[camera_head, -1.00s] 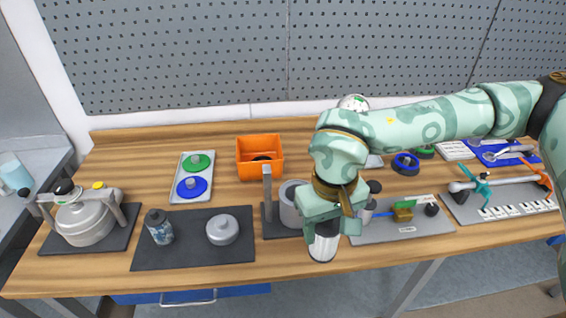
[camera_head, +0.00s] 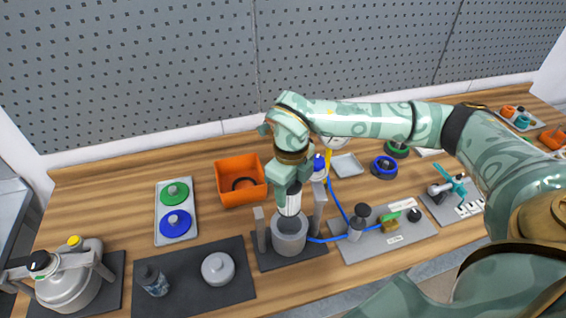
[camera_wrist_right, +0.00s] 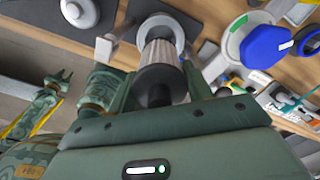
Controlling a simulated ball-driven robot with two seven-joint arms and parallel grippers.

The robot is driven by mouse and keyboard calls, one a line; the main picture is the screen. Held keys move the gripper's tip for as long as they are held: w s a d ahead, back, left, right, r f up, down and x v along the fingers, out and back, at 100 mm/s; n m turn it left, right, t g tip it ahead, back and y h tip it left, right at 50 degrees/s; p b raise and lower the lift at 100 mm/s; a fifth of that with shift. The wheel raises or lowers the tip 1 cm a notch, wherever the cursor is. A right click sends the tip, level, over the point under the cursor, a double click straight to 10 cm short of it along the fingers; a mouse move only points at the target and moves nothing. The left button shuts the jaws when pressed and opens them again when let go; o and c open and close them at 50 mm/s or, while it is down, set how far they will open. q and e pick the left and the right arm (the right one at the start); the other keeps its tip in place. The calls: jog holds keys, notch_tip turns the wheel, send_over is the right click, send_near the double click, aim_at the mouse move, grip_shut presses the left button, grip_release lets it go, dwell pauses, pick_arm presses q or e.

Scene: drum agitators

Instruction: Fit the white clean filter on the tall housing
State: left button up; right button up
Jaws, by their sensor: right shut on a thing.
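My right gripper (camera_head: 289,185) is shut on the white pleated filter (camera_head: 289,204), which points down. The filter is above the mouth of the grey cylindrical housing (camera_head: 290,238), between two grey posts. Its lower end meets or overlaps the dark opening; I cannot tell if it is inside. In the right wrist view the filter (camera_wrist_right: 163,55) has a dark end cap (camera_wrist_right: 157,86) nearest me, and the housing (camera_wrist_right: 170,22) is behind it. My left gripper (camera_wrist_right: 52,92) seems to show at the left of the wrist view; its jaws are unclear.
An orange bin (camera_head: 240,190) holds a dark ring behind the housing. A tray (camera_head: 160,204) has a green and a blue disc. A dark mat (camera_head: 190,290) bears a grey lid and a jar. A blue hose (camera_head: 338,196) runs right of the housing to a grey plate (camera_head: 410,238).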

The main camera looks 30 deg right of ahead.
jog(key=shift+w+d+m, duration=0.1)
jog(key=shift+d+m, duration=0.05)
jog(key=shift+m, duration=0.25)
notch_tip(320, 180, down, 4)
jog(key=b, duration=0.3)
jog(key=shift+r, duration=0.1)
jog(key=shift+f+b, duration=0.5)
jog(key=shift+f, duration=0.05)
jog(key=shift+f, duration=0.25)
jog(key=shift+f+b, duration=1.4)
jog(key=shift+f, duration=0.95)
